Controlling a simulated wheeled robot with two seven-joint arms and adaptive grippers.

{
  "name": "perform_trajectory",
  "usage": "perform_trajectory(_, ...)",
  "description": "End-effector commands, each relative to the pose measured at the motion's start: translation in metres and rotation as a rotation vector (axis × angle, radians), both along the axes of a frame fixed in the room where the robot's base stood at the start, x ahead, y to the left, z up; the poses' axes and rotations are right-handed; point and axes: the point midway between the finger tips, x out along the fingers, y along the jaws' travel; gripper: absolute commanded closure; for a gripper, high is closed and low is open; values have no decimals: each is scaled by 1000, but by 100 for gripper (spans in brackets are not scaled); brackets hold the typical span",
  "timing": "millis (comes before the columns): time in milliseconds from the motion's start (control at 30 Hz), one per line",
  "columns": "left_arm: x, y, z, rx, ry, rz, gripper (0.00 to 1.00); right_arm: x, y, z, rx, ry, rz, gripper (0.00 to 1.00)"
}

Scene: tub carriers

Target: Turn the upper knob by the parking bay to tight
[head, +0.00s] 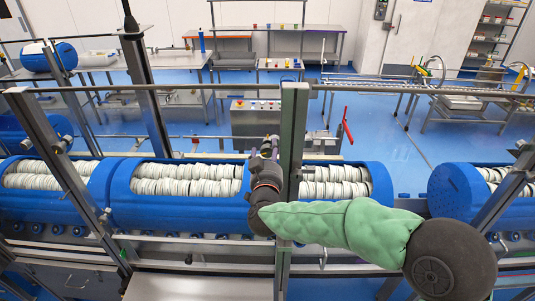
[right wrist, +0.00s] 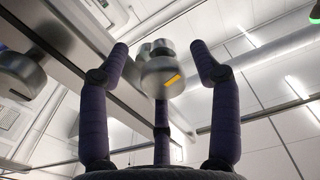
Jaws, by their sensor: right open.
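A rounded grey knob (right wrist: 163,76) with a yellow mark shows in the right wrist view. It appears between the raised fingers of my right gripper (right wrist: 160,58), which is open, with a visible gap on both sides. A second grey knob (right wrist: 22,72) is at the left of that view, by a metal beam. I cannot tell which is the upper one. In the head view my right gripper (head: 268,148) is beside the upright metal post (head: 291,140), and I cannot make out the knobs there. My left gripper is not in view.
Blue tubs (head: 130,205) filled with white rolled items stand in a row below the frame. Another blue tub (head: 450,190) is at the right. A control box (head: 255,118) and a red lever (head: 347,125) are behind the post.

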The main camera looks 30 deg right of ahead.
Motion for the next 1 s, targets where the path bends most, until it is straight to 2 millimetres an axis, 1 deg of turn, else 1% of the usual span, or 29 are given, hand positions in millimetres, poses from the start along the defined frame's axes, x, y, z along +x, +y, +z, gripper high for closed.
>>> perform_trajectory(100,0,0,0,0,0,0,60,0,0,0,0,0,0,37)
perform_trajectory(133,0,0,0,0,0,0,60,0,0,0,0,0,0,42)
perform_trajectory(167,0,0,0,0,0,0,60,0,0,0,0,0,0,51)
perform_trajectory(200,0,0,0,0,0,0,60,0,0,0,0,0,0,62)
perform_trajectory(267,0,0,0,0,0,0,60,0,0,0,0,0,0,79)
perform_trajectory(300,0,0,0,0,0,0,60,0,0,-1,1,1,0,90)
perform_trajectory(333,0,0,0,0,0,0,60,0,0,-1,1,2,0,92)
perform_trajectory(667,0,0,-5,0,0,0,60,0,1,-5,26,-6,2,92)
perform_trajectory(867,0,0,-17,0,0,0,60,0,2,-9,102,-48,3,92)
perform_trajectory(1000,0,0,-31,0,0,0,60,0,3,-11,193,-102,3,92)
